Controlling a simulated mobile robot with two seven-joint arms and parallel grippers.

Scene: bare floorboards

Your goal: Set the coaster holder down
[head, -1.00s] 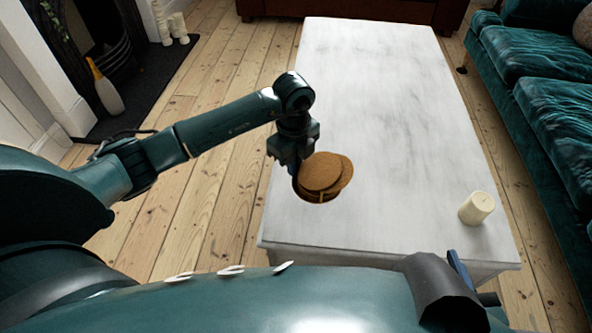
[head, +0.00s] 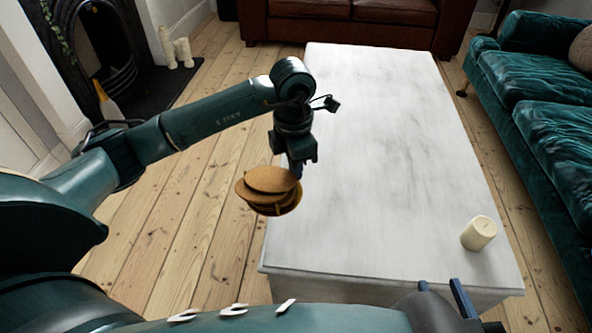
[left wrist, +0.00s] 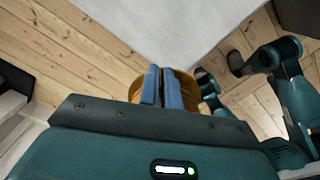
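The coaster holder (head: 287,208) is a round brown holder with several cork-coloured coasters (head: 268,180) stacked loosely in it. It hangs from my left gripper (head: 295,170), raised, and in the head view it overlaps the left edge of the white table and the floorboards. In the left wrist view the blue fingers (left wrist: 161,88) are close together at the holder (left wrist: 188,88), hiding its middle. My right gripper (head: 443,290) is at the bottom right of the head view, its blue fingers apart with nothing seen between them.
The long white table (head: 390,150) has a wide bare top. A cream candle (head: 479,233) stands near its front right corner. A teal sofa (head: 545,120) is on the right, a brown leather sofa (head: 350,22) at the back, and a fireplace (head: 108,45) at the left.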

